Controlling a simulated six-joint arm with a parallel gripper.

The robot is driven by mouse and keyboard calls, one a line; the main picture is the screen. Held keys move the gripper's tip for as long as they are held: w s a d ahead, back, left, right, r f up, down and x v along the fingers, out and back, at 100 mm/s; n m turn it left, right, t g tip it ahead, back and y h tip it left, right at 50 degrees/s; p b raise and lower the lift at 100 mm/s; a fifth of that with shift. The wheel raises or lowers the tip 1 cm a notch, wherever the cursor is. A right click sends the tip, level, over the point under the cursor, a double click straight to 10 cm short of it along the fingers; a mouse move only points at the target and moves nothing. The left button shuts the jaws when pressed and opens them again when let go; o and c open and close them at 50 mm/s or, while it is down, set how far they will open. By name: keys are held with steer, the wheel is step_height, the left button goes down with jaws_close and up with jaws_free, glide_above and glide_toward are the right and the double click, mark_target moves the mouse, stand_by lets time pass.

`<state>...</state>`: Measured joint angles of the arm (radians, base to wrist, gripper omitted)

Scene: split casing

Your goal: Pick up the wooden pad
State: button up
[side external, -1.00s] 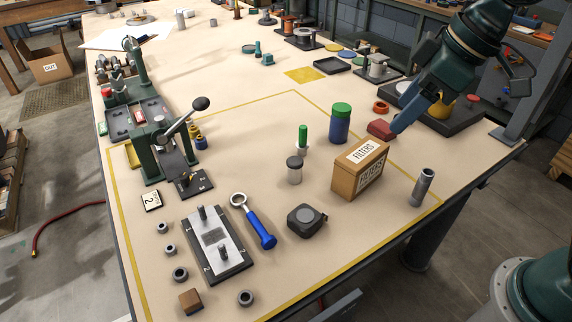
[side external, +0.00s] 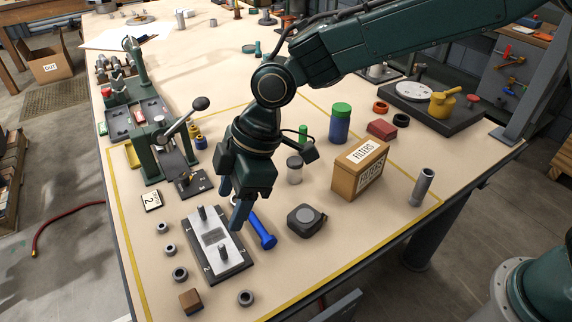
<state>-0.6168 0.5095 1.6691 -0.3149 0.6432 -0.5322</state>
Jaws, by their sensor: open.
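The wooden pad (side external: 190,301) is a small brown block lying on the table near its front left edge, in front of the grey plate fixture. My gripper (side external: 232,203) points down above the back right part of the plate fixture (side external: 217,243), with its two blue fingers apart and nothing between them. It is apart from the pad, behind it and to the right. The pad is in full view. The gripper hides part of the blue-handled wrench (side external: 263,236).
Several metal rings, one of them (side external: 180,274) close to the pad, lie around the fixture. Two pins (side external: 202,213) stand up from the fixture. A black tape measure (side external: 306,220) and a cardboard filters box (side external: 358,170) stand to the right. A green lever press (side external: 160,150) stands at the left.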

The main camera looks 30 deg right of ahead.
steer(key=s+a+f+n+g, duration=0.1)
steer(key=a+f+n, duration=0.1)
steer(key=a+f, duration=0.4)
steer(key=shift+s+a, duration=0.25)
steer(key=shift+a, duration=0.1)
glide_above(190, 298)
steer(key=d, duration=0.3)
steer(key=shift+a+f, duration=0.15)
steer(key=shift+f, duration=1.85)
steer(key=shift+a+f, duration=0.1)
steer(key=shift+f, duration=1.85)
steer(key=shift+x, duration=2.55)
steer(key=shift+a, duration=0.15)
steer(key=c, duration=1.1)
